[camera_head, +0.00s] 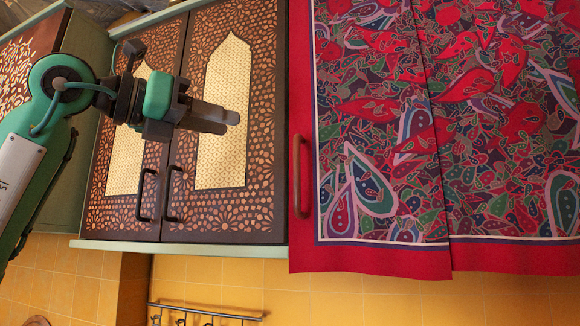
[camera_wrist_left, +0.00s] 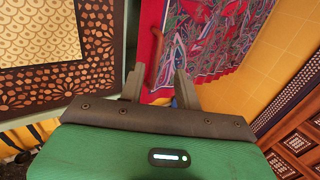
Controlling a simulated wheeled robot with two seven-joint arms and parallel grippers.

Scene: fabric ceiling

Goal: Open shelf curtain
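The shelf curtain (camera_head: 400,130) is a red-bordered, patterned cloth hanging at the right in the head view. It is in two overlapping panels and covers the shelf behind it. A brown upright handle (camera_head: 296,177) is at its left edge. My left gripper (camera_head: 231,117) is in front of the patterned cabinet door, left of the curtain and higher than the handle. In the left wrist view, the gripper's fingers (camera_wrist_left: 159,82) are apart with nothing between them. The curtain (camera_wrist_left: 205,35) and its handle (camera_wrist_left: 155,57) show beyond the fingers. My right gripper is not seen.
A cabinet with two patterned doors (camera_head: 262,205) and black handles (camera_head: 147,195) is left of the curtain, its doors shut. A rail with hooks (camera_head: 205,312) is on the yellow tiled wall (camera_head: 360,305) below. The space before the curtain looks clear.

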